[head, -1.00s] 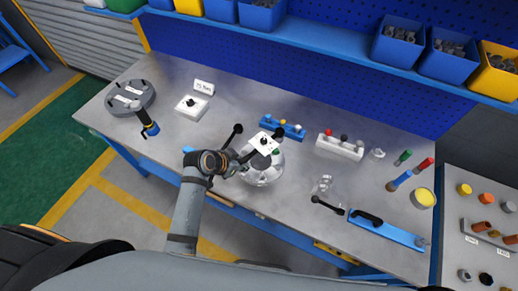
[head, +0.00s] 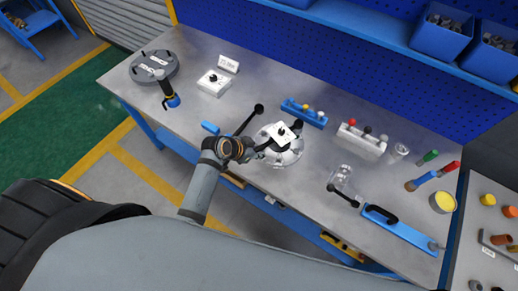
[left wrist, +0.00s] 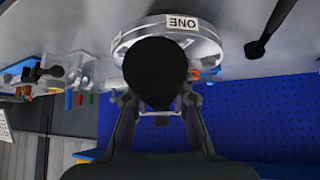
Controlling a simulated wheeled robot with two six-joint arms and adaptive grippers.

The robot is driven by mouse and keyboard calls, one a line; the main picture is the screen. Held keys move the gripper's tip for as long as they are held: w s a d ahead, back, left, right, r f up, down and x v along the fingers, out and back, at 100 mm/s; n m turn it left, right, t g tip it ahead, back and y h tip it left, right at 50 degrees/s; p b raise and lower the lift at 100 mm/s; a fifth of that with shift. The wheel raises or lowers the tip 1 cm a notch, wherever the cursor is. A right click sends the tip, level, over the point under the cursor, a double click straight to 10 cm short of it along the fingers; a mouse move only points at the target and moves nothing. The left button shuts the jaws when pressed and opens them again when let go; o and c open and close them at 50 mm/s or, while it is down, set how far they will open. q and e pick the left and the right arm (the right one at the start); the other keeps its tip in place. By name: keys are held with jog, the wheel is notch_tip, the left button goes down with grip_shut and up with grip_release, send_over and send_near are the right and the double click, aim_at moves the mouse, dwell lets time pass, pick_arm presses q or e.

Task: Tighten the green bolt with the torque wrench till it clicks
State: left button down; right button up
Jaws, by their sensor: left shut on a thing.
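The flanged shell (head: 290,157) is round and pale and stands on the bench, with a white plate (head: 282,134) over its top. The shell's rim shows in the left wrist view (left wrist: 205,50) with an upside-down "ONE" label. My left gripper (head: 262,151) is at the shell's left side. In the left wrist view its fingers (left wrist: 160,112) are closed around a black round-ended thing (left wrist: 155,72); I cannot tell whether this is the torque wrench. The green bolt cannot be made out now. My right gripper is not in view.
A grey disc fixture (head: 153,67) and a white box (head: 214,82) stand at the back left. A blue rack (head: 304,114) and a white rack (head: 361,140) stand behind the shell. A blue bar with a black handle (head: 402,229) lies at the right front. Bench between left fixtures and shell is mostly clear.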

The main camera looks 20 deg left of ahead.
pick_arm(q)
jog(key=shift+w, duration=0.1)
jog(key=shift+r+p, duration=0.1)
jog(key=shift+p, duration=0.35)
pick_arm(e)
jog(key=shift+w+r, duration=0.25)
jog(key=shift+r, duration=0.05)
pick_arm(q)
jog(key=shift+p, duration=0.4)
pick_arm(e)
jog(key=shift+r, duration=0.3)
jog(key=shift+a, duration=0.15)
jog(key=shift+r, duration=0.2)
